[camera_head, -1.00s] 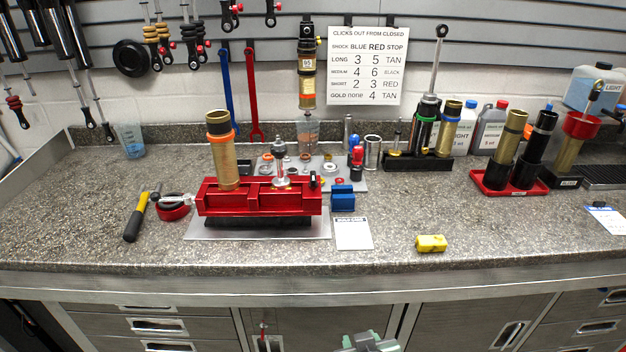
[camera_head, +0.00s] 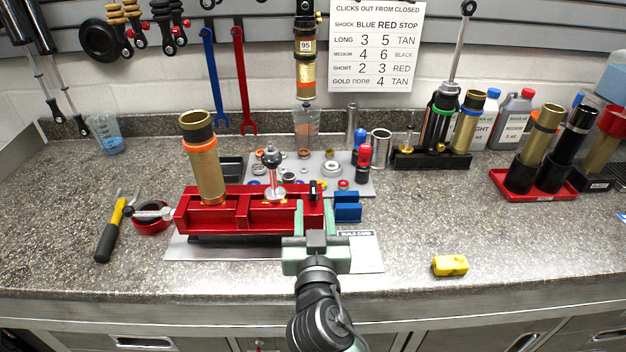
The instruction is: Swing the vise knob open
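The red vise (camera_head: 215,215) sits on a light plate on the counter, with a gold shock body (camera_head: 203,165) upright in its left part and a silver shaft piece (camera_head: 272,170) in its right part. My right gripper (camera_head: 314,208) reaches in from the front at that end, just in front of the knob in the picture. My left gripper is out of view.
Blue blocks (camera_head: 347,207) stand just right of the gripper. The build card (camera_head: 357,234) is partly hidden behind it. A parts tray (camera_head: 318,162) is behind the vise. The front right counter is mostly clear.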

